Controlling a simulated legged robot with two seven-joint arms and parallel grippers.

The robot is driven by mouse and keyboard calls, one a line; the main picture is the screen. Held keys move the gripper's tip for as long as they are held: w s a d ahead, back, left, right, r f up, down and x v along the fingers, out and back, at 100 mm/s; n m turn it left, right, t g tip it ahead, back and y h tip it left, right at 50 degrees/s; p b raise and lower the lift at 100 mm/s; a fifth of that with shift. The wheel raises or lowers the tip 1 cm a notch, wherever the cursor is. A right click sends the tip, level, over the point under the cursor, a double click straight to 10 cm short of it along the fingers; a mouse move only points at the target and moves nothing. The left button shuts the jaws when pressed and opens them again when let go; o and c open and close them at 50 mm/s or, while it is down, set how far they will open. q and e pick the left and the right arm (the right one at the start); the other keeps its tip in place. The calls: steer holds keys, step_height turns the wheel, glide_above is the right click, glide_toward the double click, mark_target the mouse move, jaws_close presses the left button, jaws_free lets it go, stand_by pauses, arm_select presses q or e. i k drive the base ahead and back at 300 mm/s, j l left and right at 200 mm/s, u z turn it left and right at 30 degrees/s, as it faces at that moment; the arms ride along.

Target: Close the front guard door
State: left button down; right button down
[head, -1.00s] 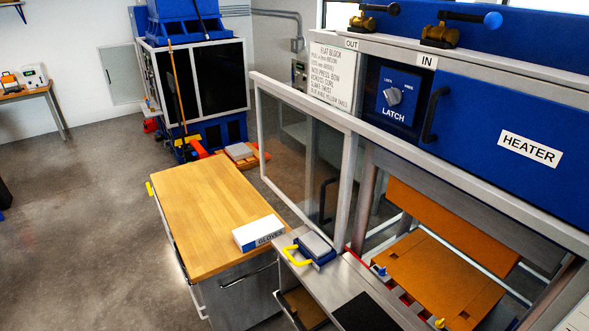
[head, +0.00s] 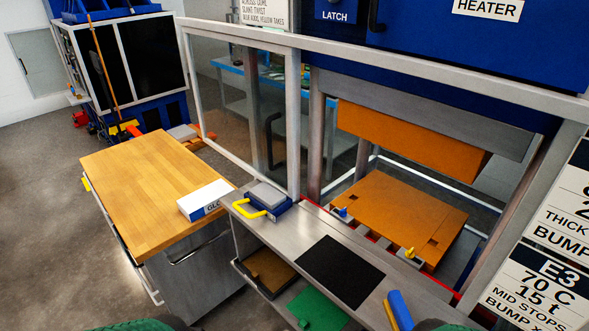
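The front guard door (head: 240,105) is a clear panel in a light grey frame, under a long rail (head: 400,62). It stands at the left end of the rail, to the left of the press opening. A black upright bar handle (head: 271,140) shows near its right side; I cannot tell whether it is on the near face. The opening is uncovered, with an orange upper block (head: 410,138) and an orange lower plate (head: 400,215) visible inside. Neither of my grippers shows; only small green and dark parts, probably mine, show at the bottom edge.
A steel shelf (head: 295,232) with a black mat (head: 340,272) lies before the opening. A block with a yellow handle (head: 264,203) sits below the door. A wooden-topped cabinet (head: 140,180) with a glove box (head: 205,200) stands left.

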mark_target(290, 53)
steer(key=i+j+z, duration=0.15)
steer(key=j+z, duration=0.3)
steer(key=j, duration=0.3)
steer(key=j+z, duration=0.45)
steer(key=j, duration=0.3)
steer(key=i+j, duration=0.05)
